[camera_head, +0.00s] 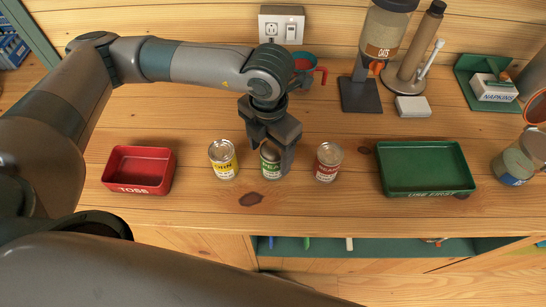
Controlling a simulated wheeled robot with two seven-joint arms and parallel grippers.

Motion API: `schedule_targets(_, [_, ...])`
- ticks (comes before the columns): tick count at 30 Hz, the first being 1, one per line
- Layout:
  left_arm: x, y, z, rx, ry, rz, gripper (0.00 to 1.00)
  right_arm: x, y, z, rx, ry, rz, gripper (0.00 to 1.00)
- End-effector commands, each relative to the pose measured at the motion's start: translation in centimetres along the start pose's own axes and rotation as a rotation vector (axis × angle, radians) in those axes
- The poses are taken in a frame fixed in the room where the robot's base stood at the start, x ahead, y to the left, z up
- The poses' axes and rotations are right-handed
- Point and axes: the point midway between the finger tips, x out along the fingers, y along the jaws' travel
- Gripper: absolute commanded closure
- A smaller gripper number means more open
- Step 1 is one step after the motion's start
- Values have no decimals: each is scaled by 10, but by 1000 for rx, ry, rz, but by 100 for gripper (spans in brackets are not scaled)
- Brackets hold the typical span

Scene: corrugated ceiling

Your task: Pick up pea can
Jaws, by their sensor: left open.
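The pea can (271,162), with a green and white label, stands upright on the wooden counter in the middle of a row of three cans. My left gripper (272,157) is over it from above, with its fingers open around the can. The fingers and gripper body hide part of the can's top and sides. Whether a finger touches it I cannot tell. A corn can (223,160) with a yellow label stands just to the left. A can with a red label (328,162) stands just to the right. My right gripper is not in view.
A red tray (139,150) marked TOSS sits left, and a green tray (426,188) marked USE FIRST sits right. An oats dispenser (384,40), a paper towel holder (417,45) and a napkin holder (492,88) stand behind. A jar (520,160) is at far right.

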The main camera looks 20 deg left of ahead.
Motion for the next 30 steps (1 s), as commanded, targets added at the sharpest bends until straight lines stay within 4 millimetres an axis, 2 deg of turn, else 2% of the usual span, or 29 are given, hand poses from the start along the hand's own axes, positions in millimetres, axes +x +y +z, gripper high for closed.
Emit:
schedule_targets(7, [22, -3, 8, 0, 4, 1, 32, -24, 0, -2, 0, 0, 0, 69])
schedule_targets(13, [43, -2, 8, 0, 2, 0, 32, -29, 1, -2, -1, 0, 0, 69])
schedule_targets(28, [46, -2, 8, 0, 1, 0, 32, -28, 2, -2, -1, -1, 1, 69])
schedule_targets(29, [46, -2, 8, 0, 1, 0, 37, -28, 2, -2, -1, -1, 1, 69])
schedule_targets(30, [46, -2, 8, 0, 1, 0, 46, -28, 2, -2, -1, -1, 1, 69])
